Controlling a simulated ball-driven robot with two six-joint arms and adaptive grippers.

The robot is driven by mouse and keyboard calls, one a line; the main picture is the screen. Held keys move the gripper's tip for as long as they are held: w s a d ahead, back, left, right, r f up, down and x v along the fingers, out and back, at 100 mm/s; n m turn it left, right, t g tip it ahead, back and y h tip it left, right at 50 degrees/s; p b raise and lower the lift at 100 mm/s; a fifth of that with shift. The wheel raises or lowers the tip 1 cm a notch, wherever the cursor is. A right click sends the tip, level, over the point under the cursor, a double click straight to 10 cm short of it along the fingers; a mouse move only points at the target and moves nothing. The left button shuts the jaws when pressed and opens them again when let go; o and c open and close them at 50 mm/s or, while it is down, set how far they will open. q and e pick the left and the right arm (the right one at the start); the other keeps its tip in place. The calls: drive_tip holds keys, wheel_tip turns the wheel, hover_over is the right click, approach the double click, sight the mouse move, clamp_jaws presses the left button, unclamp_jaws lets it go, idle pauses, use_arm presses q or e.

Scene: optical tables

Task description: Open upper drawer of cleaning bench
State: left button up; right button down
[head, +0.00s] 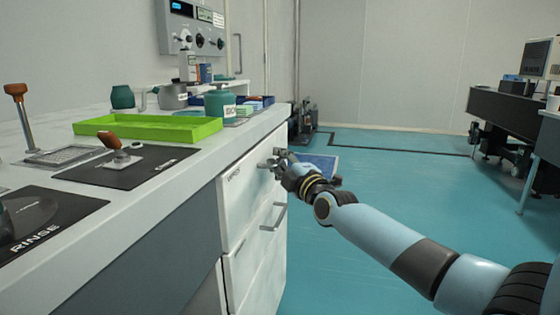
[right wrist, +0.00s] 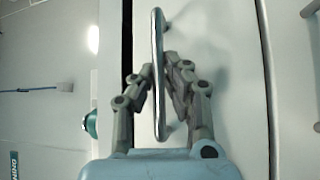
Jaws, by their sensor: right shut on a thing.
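The cleaning bench (head: 172,150) stands at the left with a pale top and white drawer fronts. Its upper drawer (head: 243,192) has a small label and a metal handle (head: 267,165). My right gripper (head: 280,160) is at that handle, in front of the drawer. In the right wrist view the fingers (right wrist: 162,75) are shut on the bar handle (right wrist: 158,28), one on each side. A dark gap runs along one edge of the drawer front (right wrist: 225,85); I cannot tell how far the drawer is out. My left gripper is not in view.
A lower drawer handle (head: 274,216) sits below. A green tray (head: 150,128), bottles and a black mat (head: 125,170) are on the bench top. The blue-green floor (head: 385,190) to the right is mostly clear. A dark desk (head: 505,105) stands far right.

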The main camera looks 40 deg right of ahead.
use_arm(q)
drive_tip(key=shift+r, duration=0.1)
